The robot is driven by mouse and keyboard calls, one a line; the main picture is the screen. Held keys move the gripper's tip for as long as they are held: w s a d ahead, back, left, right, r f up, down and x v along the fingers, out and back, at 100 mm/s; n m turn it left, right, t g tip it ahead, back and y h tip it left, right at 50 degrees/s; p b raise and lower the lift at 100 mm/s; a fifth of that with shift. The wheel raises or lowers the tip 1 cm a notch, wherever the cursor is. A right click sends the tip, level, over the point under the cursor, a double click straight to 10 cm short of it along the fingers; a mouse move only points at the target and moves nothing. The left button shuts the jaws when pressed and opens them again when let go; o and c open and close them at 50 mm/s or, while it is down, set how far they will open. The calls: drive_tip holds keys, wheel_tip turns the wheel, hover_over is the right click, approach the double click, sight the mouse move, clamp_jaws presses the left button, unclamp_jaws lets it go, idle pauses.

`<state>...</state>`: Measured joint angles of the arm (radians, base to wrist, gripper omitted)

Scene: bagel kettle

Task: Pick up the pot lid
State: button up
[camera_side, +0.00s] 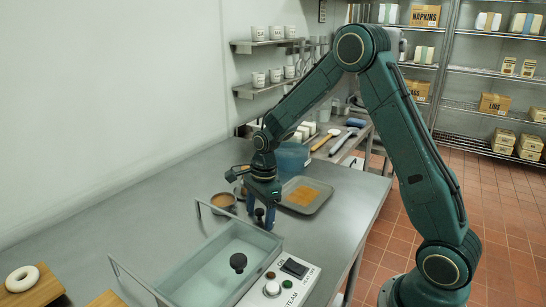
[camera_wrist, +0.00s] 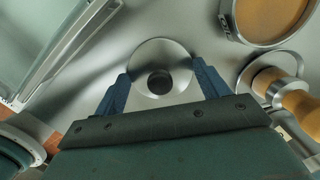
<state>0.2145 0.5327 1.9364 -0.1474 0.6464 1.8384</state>
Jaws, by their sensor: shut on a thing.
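The pot lid is a round silver disc with a dark round knob, in the middle of the wrist view (camera_wrist: 160,55). My gripper (camera_wrist: 162,75) has its two blue fingers on opposite sides of the disc, shut on its rim, with the knob between them. In the side view my gripper (camera_side: 261,217) points down over the steel counter, just behind the glassy tank. There the lid is mostly hidden by the fingers; a small dark knob shows between them. I cannot tell whether the lid touches the counter.
A pan of tan contents (camera_side: 222,201) is left of my gripper; a grey tray (camera_side: 322,203) and blue pot (camera_side: 290,158) lie behind.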

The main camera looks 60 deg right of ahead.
sight(259, 210)
drive_tip(key=shift+c, duration=0.4)
drive_tip(key=shift+r, duration=0.5)
clamp_jaws()
wheel_tip(259, 210, up, 19)
